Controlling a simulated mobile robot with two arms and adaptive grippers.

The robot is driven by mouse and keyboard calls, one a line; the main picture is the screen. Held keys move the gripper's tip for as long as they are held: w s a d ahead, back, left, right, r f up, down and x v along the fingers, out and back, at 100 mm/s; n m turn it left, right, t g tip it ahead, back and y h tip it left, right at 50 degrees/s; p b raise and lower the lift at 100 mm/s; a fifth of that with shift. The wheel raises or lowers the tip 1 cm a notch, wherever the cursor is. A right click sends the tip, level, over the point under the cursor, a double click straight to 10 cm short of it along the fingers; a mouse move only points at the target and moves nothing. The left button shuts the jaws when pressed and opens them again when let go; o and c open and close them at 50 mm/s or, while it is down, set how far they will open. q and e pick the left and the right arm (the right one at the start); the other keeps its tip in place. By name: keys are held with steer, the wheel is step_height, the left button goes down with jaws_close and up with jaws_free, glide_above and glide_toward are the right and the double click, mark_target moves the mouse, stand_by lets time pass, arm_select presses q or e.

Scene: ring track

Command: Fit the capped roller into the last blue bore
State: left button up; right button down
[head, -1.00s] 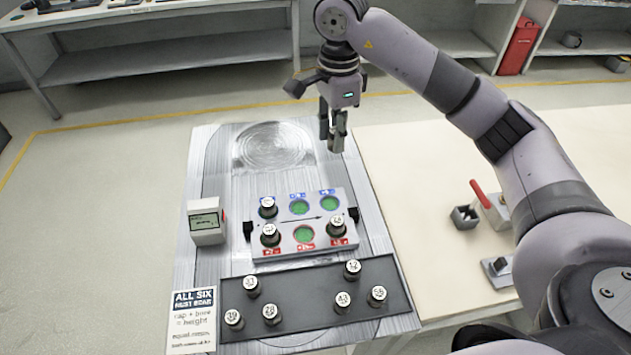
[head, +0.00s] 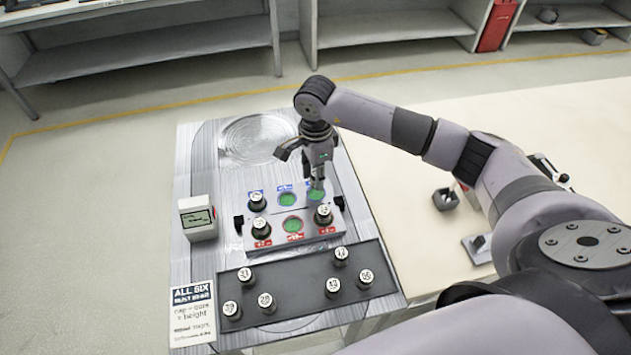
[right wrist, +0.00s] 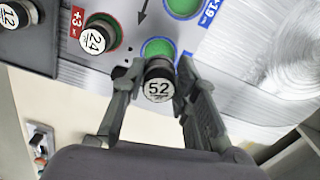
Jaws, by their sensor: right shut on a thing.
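My right gripper (head: 317,190) is over the right end of the block's (head: 332,232) back row. It is shut on a dark roller with a white cap marked 52 (right wrist: 158,88), one finger on each side. The roller is upright at the right blue bore (right wrist: 157,47), covering part of its green floor; I cannot tell whether its lower end is inside. The middle blue bore (head: 287,199) is empty and green. The left blue bore holds a capped roller (head: 257,201). My left gripper is out of view.
Two red bores hold capped rollers (head: 261,228) (head: 323,214); the middle red bore (head: 292,225) is empty. Several capped rollers stand on the dark tray (head: 300,293) in front. A gauge box (head: 198,218) and a sign (head: 193,312) are at left. The plate behind is clear.

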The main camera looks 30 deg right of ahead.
step_height(320, 180, down, 4)
steer(key=shift+r+p, duration=0.2)
steer(key=shift+p, duration=0.3)
steer(key=shift+f, duration=0.3)
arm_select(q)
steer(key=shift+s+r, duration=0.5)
arm_select(e)
steer(key=shift+f, duration=0.15)
steer(key=c, duration=1.2)
jaws_free()
steer(key=shift+c, duration=0.2)
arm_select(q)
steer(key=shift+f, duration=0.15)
